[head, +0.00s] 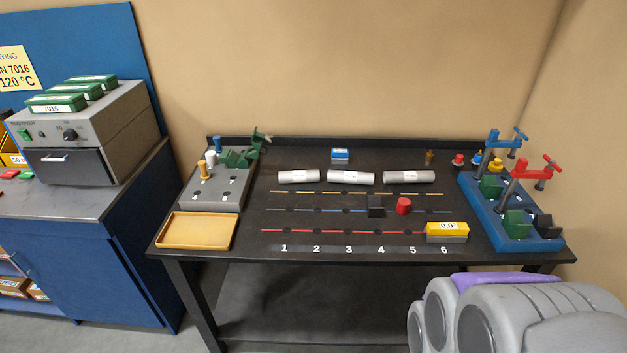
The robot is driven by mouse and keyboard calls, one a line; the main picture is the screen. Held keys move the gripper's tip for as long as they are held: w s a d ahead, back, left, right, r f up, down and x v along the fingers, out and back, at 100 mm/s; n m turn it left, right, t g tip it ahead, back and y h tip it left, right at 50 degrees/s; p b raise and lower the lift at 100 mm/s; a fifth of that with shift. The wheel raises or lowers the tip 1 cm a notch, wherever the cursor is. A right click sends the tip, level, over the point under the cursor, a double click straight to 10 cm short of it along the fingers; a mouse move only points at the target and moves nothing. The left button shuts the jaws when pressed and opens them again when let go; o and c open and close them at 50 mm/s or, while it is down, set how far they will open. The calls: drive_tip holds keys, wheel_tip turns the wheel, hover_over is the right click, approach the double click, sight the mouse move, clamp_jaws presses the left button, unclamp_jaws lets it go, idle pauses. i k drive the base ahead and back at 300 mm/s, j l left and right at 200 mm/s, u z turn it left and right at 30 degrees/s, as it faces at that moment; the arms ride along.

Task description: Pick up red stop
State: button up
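A short red cylinder (403,205), which looks like the red stop, lies on the black table (290,260) right of centre. It is on or near the blue line, close to position 5. A black block (375,206) is just left of it, with a small gap. A smaller red-topped piece (458,160) stands at the back right of the table, near the blue fixture. My gripper is not visible; grey and purple parts of my own body fill the lower right corner.
A blue fixture (540,243) with red and blue clamps rises at the right. A yellow block (446,229) reading 0.0° is in front. White and grey rolls (350,177) lie behind. A grey holed block (215,188) and yellow tray (197,231) are at left.

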sight(402, 204)
drive_tip(key=i+u, duration=0.25)
drive_tip(key=i, duration=0.35)
drive_tip(key=i+l+u, duration=0.2)
drive_tip(key=i, duration=0.35)
